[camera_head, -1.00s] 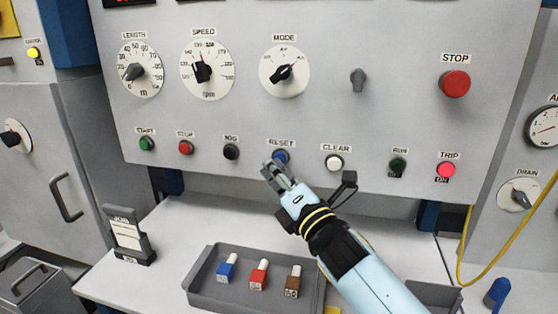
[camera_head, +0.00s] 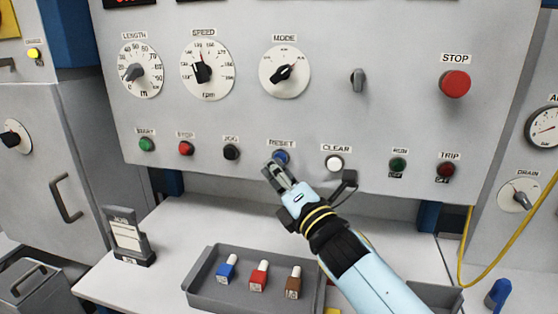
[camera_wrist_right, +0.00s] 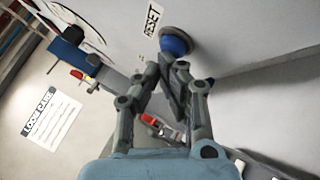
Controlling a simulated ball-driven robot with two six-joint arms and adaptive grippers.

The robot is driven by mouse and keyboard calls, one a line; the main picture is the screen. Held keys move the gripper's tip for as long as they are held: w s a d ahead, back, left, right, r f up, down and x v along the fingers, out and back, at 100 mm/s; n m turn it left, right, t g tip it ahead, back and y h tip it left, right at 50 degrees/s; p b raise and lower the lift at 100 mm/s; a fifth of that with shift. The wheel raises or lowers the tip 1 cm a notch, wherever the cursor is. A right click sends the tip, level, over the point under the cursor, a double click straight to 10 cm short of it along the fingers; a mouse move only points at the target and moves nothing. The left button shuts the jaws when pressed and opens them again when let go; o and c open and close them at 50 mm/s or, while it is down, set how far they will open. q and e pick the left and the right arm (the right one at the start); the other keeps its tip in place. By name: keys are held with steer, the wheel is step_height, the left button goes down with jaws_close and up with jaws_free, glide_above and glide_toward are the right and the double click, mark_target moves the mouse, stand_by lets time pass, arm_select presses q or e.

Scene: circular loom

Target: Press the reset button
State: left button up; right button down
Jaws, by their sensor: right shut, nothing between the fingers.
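The blue reset button (camera_head: 281,156) sits on the grey control panel under its RESET label. In the head view my right gripper (camera_head: 271,168) is just below and left of it and covers part of it. In the right wrist view the blue button (camera_wrist_right: 175,44) stands just beyond the tips of my shut, empty right gripper (camera_wrist_right: 180,70). A small gap or a light touch between tips and button cannot be told apart. My left gripper is not in view.
The black jog button (camera_head: 231,152) and white clear button (camera_head: 334,163) flank the reset button. The red stop button (camera_head: 455,84) is at upper right. Below, a grey tray (camera_head: 205,294) with several coloured pieces lies on the white table (camera_head: 180,222).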

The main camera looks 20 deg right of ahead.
steer(key=shift+s+a+r, duration=0.1)
steer(key=shift+s+a, duration=0.35)
steer(key=shift+s, duration=0.2)
steer(key=shift+s, duration=0.1)
steer(key=shift+s+a+p, duration=0.3)
steer(key=shift+s+a, duration=0.4)
steer(key=shift+s, duration=0.3)
steer(key=shift+s+a+p, duration=0.3)
steer(key=shift+s+a, duration=0.4)
steer(key=shift+s, duration=0.3)
